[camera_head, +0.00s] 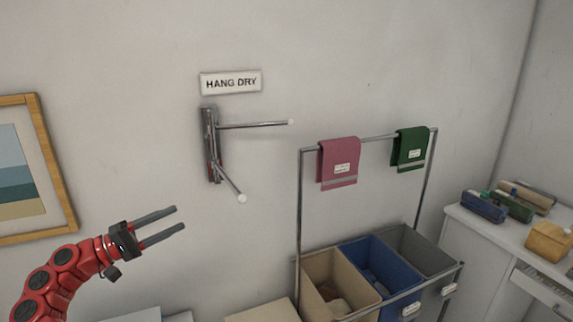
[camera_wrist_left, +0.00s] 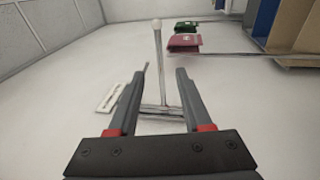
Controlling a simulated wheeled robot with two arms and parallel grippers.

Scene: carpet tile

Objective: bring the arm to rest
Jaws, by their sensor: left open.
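My left gripper (camera_head: 178,222) is at the lower left in the head view, on a red arm, with its two grey fingers pointing right. The fingers are apart with nothing between them. In the left wrist view my left gripper (camera_wrist_left: 160,80) also shows open and empty. A wall rack (camera_head: 211,145) with two metal rods hangs above and to the right of the gripper, apart from it in the head view. A rod of the rack (camera_wrist_left: 160,62) shows beyond the fingers in the wrist view. My right gripper is not in view.
A "HANG DRY" sign (camera_head: 231,82) is above the rack. A pink towel (camera_head: 338,160) and a green towel (camera_head: 410,148) hang on a rail over beige (camera_head: 318,265), blue (camera_head: 378,262) and grey bins (camera_head: 425,255). A framed picture (camera_head: 65,190) hangs left. A white counter (camera_head: 480,235) stands right.

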